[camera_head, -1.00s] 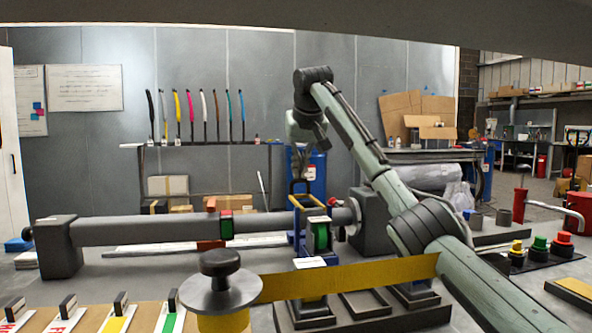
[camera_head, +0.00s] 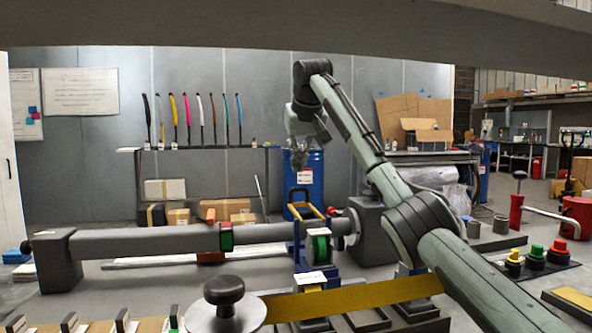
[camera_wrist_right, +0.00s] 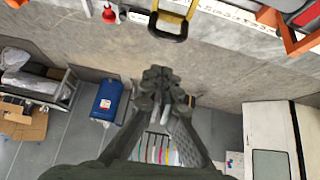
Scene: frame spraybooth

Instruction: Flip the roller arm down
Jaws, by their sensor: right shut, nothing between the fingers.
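The roller arm (camera_head: 305,204) is a yellow U-shaped frame with a dark grip bar, standing up on a blue stand (camera_head: 299,252) beside a green and white reel. It also shows at the top of the right wrist view (camera_wrist_right: 171,22), with the black grip bar nearest my fingers. My right gripper (camera_head: 303,174) points down above and behind the roller arm and looks apart from it. In the right wrist view my right gripper (camera_wrist_right: 163,82) has its fingers together with nothing between them. My left gripper is not in view.
A long grey tube (camera_head: 150,241) runs left from the stand. A yellow strip (camera_head: 350,298) stretches from a black-knobbed spool (camera_head: 224,305) across the front. Colored buttons (camera_head: 536,252) sit at the right. A blue drum (camera_head: 310,180) stands behind.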

